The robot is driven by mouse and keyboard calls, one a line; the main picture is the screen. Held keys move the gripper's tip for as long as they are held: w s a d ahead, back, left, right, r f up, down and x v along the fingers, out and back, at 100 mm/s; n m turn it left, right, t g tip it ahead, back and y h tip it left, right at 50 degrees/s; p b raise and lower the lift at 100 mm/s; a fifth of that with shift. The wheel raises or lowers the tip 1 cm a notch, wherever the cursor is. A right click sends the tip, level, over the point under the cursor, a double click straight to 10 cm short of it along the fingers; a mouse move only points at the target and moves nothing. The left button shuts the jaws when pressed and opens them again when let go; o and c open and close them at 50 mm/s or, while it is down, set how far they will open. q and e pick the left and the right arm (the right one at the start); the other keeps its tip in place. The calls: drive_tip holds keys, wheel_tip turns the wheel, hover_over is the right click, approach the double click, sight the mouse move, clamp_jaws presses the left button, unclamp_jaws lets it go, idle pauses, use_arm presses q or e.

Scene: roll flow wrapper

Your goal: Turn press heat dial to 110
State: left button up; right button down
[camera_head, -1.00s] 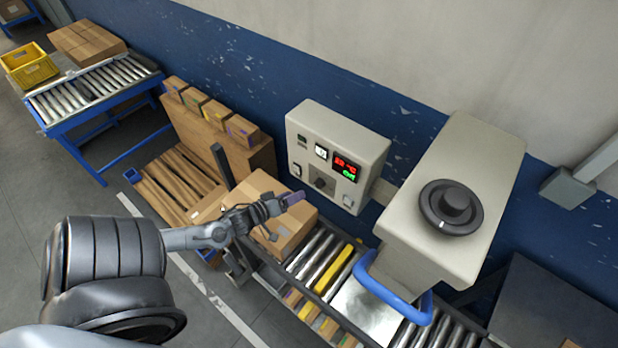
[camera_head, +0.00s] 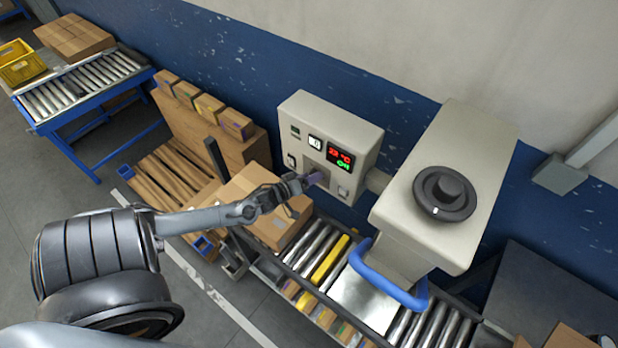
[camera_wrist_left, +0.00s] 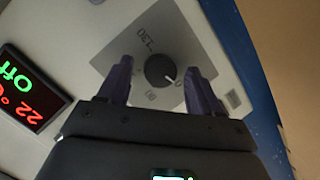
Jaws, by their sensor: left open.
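The control box (camera_head: 330,120) is a pale box on the blue wall with a red and green display (camera_head: 341,157). In the left wrist view the display (camera_wrist_left: 33,88) reads 22 °C in red and Off in green. The small black heat dial (camera_wrist_left: 160,70) has a white pointer mark aimed right in that view; a printed 130 is beside it. My left gripper (camera_wrist_left: 160,85) is open, with one purple finger on each side of the dial; contact cannot be told. In the head view the left gripper (camera_head: 314,179) hides the dial. My right gripper is out of view.
The press (camera_head: 450,150) with a large black knob (camera_head: 445,192) and blue handle (camera_head: 385,280) stands right of the box. A roller conveyor (camera_head: 325,258) runs below. A carton (camera_head: 250,205) lies under my left forearm.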

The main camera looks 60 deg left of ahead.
use_arm(q)
drive_tip(key=c, duration=1)
drive_tip(key=m+y, duration=0.3)
drive_tip(key=m, duration=0.4)
drive_tip(key=m+y, duration=0.3)
drive_tip(key=m, duration=0.4)
drive_tip(key=d+f+m+y+p, duration=0.1)
drive_tip(key=m+y, duration=0.2)
drive_tip(key=m, duration=0.5)
drive_tip(key=shift+w+y, duration=0.25)
drive_tip(key=shift+y, duration=0.15)
drive_tip(key=shift+c, duration=0.2)
idle(0.5)
